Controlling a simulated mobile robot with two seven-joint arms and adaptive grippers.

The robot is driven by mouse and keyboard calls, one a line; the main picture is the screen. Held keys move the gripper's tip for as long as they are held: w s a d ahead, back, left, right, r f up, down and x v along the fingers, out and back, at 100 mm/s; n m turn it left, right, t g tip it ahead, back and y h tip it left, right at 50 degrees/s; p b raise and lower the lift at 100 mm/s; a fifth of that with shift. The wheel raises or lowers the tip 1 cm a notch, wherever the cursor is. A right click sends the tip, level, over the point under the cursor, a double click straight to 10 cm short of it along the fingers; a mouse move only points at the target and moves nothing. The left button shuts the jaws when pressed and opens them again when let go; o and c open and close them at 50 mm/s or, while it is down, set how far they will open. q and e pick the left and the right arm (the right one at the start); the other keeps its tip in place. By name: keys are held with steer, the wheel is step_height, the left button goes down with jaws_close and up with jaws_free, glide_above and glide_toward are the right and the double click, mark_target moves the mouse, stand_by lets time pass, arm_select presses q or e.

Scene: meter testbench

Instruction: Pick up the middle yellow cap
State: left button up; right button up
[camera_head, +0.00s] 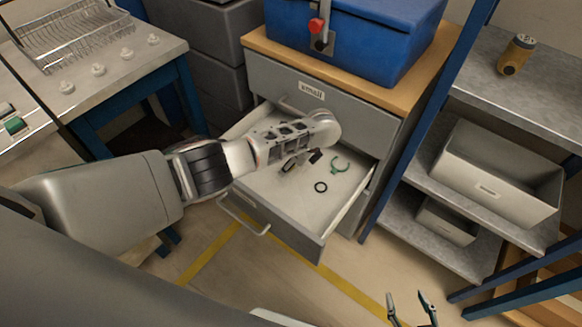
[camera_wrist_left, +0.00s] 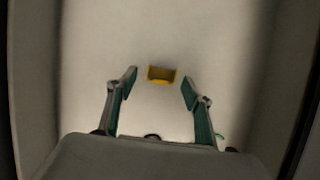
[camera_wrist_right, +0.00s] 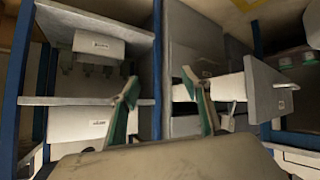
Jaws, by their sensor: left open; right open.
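A small yellow cap (camera_wrist_left: 161,76) lies on the pale floor of the open drawer (camera_head: 335,222). It is the only yellow cap I can make out; my left arm hides it in the head view. My left gripper (camera_wrist_left: 159,80) is open above the drawer, its fingers seen on either side of the cap with gaps between. In the head view the left gripper is mostly hidden behind its own wrist. My right gripper (camera_head: 412,309) is open and empty at the bottom right, away from the drawer.
A black ring (camera_head: 321,187) and a green curved piece (camera_head: 340,164) lie in the drawer. A blue box (camera_head: 345,42) stands on the cabinet top. Shelves with a grey bin (camera_head: 490,190) stand at right; a dish rack (camera_head: 75,38) at left.

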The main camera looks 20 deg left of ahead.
arm_select(q)
steer(key=shift+a+f, duration=0.15)
steer(key=shift+f, duration=0.4)
steer(key=shift+w+r, duration=0.1)
steer(key=shift+r, duration=0.1)
steer(key=c, duration=0.8)
